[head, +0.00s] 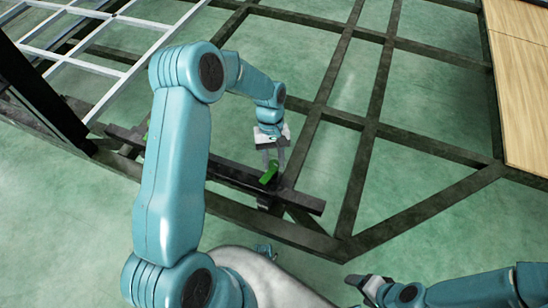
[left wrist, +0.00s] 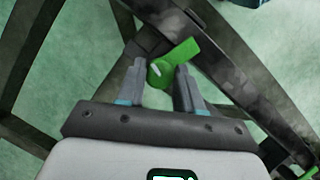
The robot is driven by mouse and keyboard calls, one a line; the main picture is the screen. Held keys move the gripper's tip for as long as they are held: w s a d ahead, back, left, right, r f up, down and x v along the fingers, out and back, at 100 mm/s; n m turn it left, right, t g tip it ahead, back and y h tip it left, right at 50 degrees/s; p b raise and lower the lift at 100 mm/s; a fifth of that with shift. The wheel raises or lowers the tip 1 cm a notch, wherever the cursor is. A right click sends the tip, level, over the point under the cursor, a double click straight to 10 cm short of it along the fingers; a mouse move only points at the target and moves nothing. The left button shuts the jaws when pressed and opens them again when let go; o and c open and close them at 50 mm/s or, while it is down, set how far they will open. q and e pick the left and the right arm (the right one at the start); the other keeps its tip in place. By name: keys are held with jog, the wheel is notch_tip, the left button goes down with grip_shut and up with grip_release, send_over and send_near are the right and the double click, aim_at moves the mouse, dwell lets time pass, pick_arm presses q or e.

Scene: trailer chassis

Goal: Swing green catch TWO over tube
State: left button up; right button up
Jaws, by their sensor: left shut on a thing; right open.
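A green catch (head: 269,174) sits on the dark tube (head: 230,172) near its right end in the head view. My left gripper (head: 273,160) reaches down from above and is shut on this catch. In the left wrist view the catch (left wrist: 184,53) lies between the fingertips of my left gripper (left wrist: 161,70), its flat arm pointing to the upper right. A second green catch (head: 146,139) is partly hidden behind my left arm. I cannot read which catch is number two. My right gripper (head: 368,284) is open and empty at the lower right.
Dark chassis beams (head: 372,130) cross the green floor around the tube. A pale grid frame (head: 90,62) lies at the upper left and a wooden panel (head: 522,75) at the upper right. Open floor (head: 60,220) shows at the lower left.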

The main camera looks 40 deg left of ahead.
pick_arm(q)
jog(key=shift+a+n+t+h, duration=0.1)
jog(key=shift+n+t+h, duration=0.3)
jog(key=shift+n, duration=1.1)
jog(key=o, duration=1)
jog(key=p+v, duration=0.3)
jog(key=v, duration=1.3)
jog(key=shift+r+p, duration=0.2)
jog(key=shift+p, duration=0.15)
jog(key=shift+s, duration=0.2)
